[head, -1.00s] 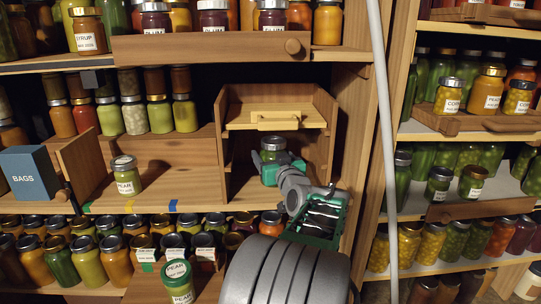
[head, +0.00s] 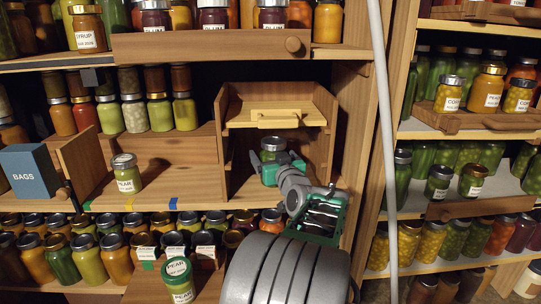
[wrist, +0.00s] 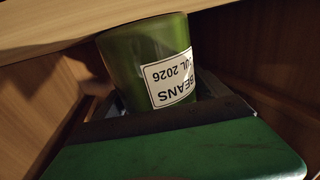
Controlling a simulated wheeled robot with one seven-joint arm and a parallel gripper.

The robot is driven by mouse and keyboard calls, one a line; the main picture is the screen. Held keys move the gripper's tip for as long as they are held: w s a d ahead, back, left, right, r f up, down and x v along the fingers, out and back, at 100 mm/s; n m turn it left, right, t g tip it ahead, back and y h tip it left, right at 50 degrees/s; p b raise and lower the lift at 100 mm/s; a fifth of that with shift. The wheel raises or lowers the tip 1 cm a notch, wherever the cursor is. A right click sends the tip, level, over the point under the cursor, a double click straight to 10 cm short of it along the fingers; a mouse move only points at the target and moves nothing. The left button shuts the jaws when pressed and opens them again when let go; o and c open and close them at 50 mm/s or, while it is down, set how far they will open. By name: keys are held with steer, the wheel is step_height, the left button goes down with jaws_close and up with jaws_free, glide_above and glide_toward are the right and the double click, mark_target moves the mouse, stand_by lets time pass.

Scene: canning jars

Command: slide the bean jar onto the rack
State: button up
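The bean jar (head: 273,144) is green with a silver lid. It stands upright in the lower compartment of a wooden cubby, below a pale yellow board with a handle (head: 278,123). In the wrist view the jar (wrist: 135,60) appears upside down, with a white BEANS label, its base close to a wooden surface. My gripper (head: 276,170) reaches in from the front right and is shut on the jar's body. I cannot tell which part is the rack, or whether the jar touches the wood.
Cubby side walls (head: 222,155) stand close on both sides of the jar. A pear jar (head: 126,174) stands on the shelf to the left, beside clear shelf space. Another pear jar (head: 178,281) is below. A pale pole (head: 382,130) rises to the right.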

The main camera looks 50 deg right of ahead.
steer(key=shift+o, duration=1)
steer(key=shift+f, duration=0.25)
steer(key=p+v, duration=0.2)
steer(key=v, duration=0.5)
steer(key=shift+s+a, duration=0.25)
steer(key=shift+s, duration=0.1)
